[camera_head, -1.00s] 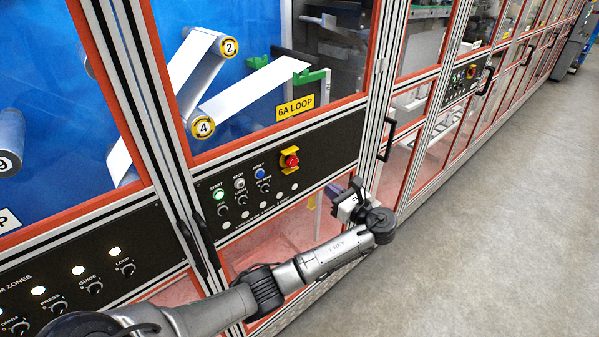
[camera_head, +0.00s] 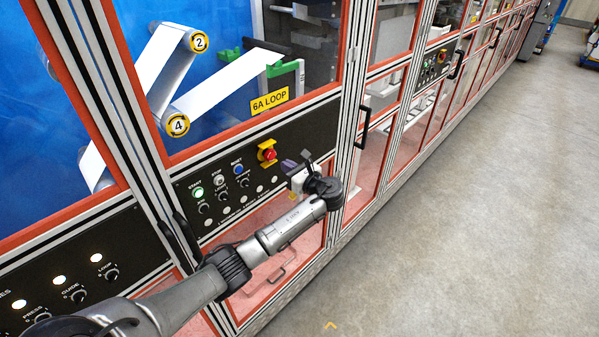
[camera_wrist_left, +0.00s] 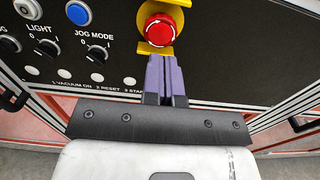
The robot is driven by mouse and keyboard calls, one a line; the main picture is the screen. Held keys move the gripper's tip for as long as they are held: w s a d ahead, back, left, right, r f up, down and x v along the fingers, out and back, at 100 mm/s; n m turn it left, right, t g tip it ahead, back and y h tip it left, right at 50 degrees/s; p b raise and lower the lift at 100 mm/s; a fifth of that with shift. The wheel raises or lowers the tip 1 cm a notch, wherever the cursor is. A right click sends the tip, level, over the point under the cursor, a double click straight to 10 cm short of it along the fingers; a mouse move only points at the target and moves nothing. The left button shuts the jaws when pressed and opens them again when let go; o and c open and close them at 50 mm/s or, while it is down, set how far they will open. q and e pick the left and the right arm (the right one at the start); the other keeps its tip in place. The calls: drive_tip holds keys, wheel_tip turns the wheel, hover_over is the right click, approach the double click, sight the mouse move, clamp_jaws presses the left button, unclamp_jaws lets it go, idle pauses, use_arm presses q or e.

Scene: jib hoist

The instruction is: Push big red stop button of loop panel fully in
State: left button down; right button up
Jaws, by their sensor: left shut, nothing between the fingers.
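The big red stop button (camera_head: 269,155) sits on a yellow backing on the black loop panel (camera_head: 312,133), under the yellow 6A LOOP label. In the left wrist view the red button (camera_wrist_left: 160,29) is at the top middle, with the panel (camera_wrist_left: 225,60) around it. My left gripper (camera_head: 287,164) is just right of and below the button in the head view. Its purple fingers (camera_wrist_left: 167,62) are together and empty, their tips overlapping the lower edge of the yellow backing. I cannot tell whether they touch it. My right gripper is not in view.
Left of the stop button are a green start button (camera_head: 198,192), a white stop button (camera_head: 218,179), a blue reset button (camera_head: 238,169) and several knobs. A door handle (camera_head: 362,127) stands out to the right. The floor (camera_head: 480,200) on the right is clear.

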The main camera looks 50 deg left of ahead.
sight(272, 157)
use_arm(q)
drive_tip(key=shift+s+a+p, duration=0.2)
drive_tip(key=shift+a+p, duration=0.05)
drive_tip(key=shift+a, duration=0.9)
drive_tip(key=shift+s+a+p, duration=0.15)
drive_tip(key=shift+a+p, duration=0.05)
drive_tip(key=shift+a, duration=0.9)
drive_tip(key=shift+a, duration=0.1)
